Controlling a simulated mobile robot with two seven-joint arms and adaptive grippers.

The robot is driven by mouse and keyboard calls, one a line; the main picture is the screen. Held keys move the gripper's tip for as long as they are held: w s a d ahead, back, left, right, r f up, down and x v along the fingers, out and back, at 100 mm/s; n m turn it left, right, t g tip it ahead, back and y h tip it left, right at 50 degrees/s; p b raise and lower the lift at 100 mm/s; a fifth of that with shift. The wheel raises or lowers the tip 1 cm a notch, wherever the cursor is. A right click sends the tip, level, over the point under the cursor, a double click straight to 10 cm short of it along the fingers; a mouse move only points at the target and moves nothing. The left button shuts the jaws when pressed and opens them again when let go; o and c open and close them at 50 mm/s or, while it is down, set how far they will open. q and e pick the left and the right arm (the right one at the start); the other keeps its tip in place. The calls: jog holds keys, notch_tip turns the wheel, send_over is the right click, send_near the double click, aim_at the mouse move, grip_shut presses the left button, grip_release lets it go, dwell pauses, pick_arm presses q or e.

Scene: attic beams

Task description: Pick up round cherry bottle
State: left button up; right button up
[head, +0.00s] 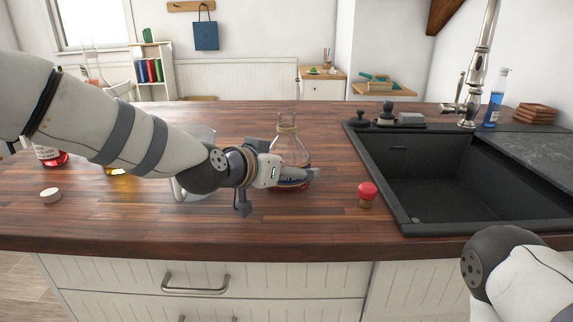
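A round-bodied clear glass bottle (288,143) with a narrow neck stands upright on the wooden counter in the middle. A little reddish-brown liquid and part of a dark label show low on it. My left gripper (306,175) is at its lower body, covering part of its front; a finger lies across the bottle. I cannot tell whether the fingers are closed on it. A second bottle with bright red liquid and a white label (48,154) stands at the far left, its upper part hidden behind my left arm. My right gripper is out of view.
A red-topped stopper (367,192) stands right of the bottle, before the black sink (408,222). A glass vessel (178,188) and a yellow-liquid container (118,172) are partly hidden behind my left arm. A pale round lid (50,195) lies at left.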

pick_arm(q)
jog(key=c, duration=1.5)
jog(key=shift+c, duration=0.2)
jog(key=shift+r, duration=0.1)
